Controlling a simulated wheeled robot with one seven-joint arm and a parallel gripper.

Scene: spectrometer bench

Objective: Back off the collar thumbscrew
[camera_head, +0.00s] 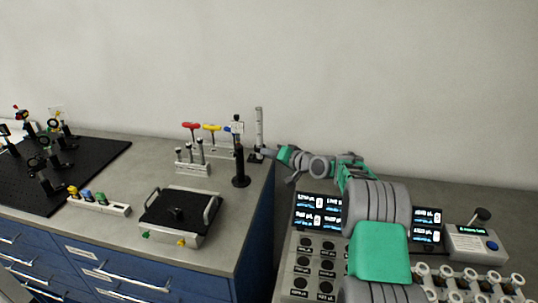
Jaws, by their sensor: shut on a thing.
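A black post holder (240,168) stands upright near the right end of the grey bench, with a slim post and a small blue-and-white mount (235,127) on top. My gripper (263,153) reaches in from the right, level with the upper part of this holder. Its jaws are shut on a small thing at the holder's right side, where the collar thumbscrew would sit. The thumbscrew and collar are too small and too covered by the fingers to make out.
A tall silver post (259,128) stands close behind my fingers. A rack with red and yellow T-handles (211,128) and a small white rack (192,168) stand to the left. A black-topped tray (180,213) lies in front. A control panel (318,240) stands right, across a gap.

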